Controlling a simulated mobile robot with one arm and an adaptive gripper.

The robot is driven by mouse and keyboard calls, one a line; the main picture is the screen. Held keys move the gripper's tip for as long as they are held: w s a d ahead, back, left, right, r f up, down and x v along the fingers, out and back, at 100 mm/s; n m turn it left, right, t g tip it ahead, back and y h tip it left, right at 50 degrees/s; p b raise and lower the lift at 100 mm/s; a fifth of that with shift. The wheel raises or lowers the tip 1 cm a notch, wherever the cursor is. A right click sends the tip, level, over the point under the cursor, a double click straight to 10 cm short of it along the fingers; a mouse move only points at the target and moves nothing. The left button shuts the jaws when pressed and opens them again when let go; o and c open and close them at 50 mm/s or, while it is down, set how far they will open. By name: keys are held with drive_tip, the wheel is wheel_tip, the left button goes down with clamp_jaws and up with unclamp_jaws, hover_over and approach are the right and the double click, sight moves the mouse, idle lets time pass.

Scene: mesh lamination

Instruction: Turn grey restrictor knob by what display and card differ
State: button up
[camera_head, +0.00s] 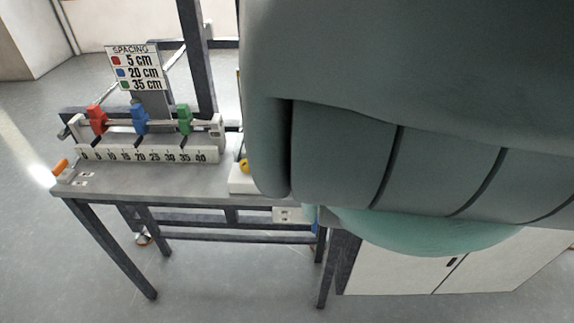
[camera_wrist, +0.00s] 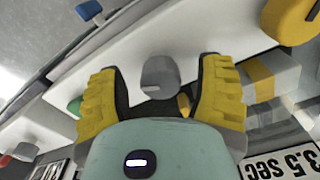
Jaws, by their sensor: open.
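The grey restrictor knob (camera_wrist: 160,78) shows in the wrist view on a white panel. My gripper (camera_wrist: 160,92) is open, with one yellow finger on each side of the knob. Gaps show between the knob and both fingers, so no grip on it is seen. A card or display (camera_wrist: 285,150) reading "3.5 sec" is partly in view at the lower right, cut off by the edge; I cannot tell which of the two it is. In the head view my own arm covers the knob and the right part of the bench.
A yellow knob (camera_wrist: 290,20) and a blue part (camera_wrist: 88,10) lie near the gripper. In the head view a spacing card (camera_head: 135,68) stands behind red (camera_head: 97,120), blue (camera_head: 139,117) and green (camera_head: 184,119) sliders above a ruler (camera_head: 150,155). A white cabinet (camera_head: 400,270) is lower right.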

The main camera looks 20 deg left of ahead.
drive_tip(key=shift+o, duration=0.4)
clamp_jaws()
drive_tip(key=shift+n, duration=0.6)
drive_tip(key=n+b, duration=0.2)
drive_tip(key=n, duration=0.2)
drive_tip(key=shift+f, duration=0.1)
drive_tip(key=n+b, duration=0.1)
drive_tip(key=n, duration=0.4)
idle(0.4)
drive_tip(key=shift+n+b, duration=0.3)
